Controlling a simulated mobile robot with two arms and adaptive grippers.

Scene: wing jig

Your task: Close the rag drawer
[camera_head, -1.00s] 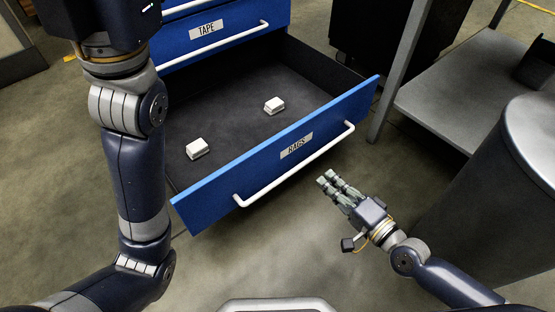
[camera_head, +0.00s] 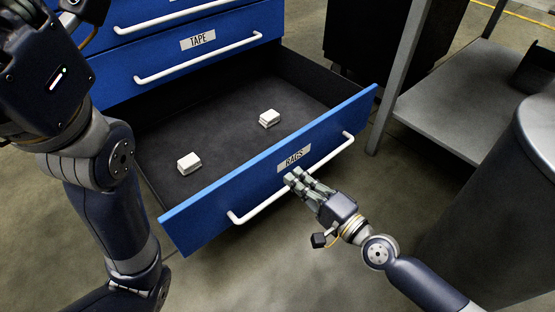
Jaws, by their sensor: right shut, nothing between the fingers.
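The rag drawer (camera_head: 200,213) is the lowest blue drawer and stands pulled well out, its front facing me with a "RAGS" label and a white bar handle (camera_head: 262,208). Two small white folded stacks lie inside it, one at the left (camera_head: 189,163) and one farther back (camera_head: 269,118). My right gripper (camera_head: 294,180) is shut and empty, its fingertips at the middle of the handle just below the label. I cannot tell whether they touch it. My left arm rises at the left, and its gripper's fingers are not clearly in view.
The tape drawer (camera_head: 165,57) above is shut. A grey shelf unit (camera_head: 455,95) stands at the right, with its leg close to the drawer's right corner. A large grey cylindrical bin (camera_head: 490,210) stands at the right front. The floor in front of the drawer is bare.

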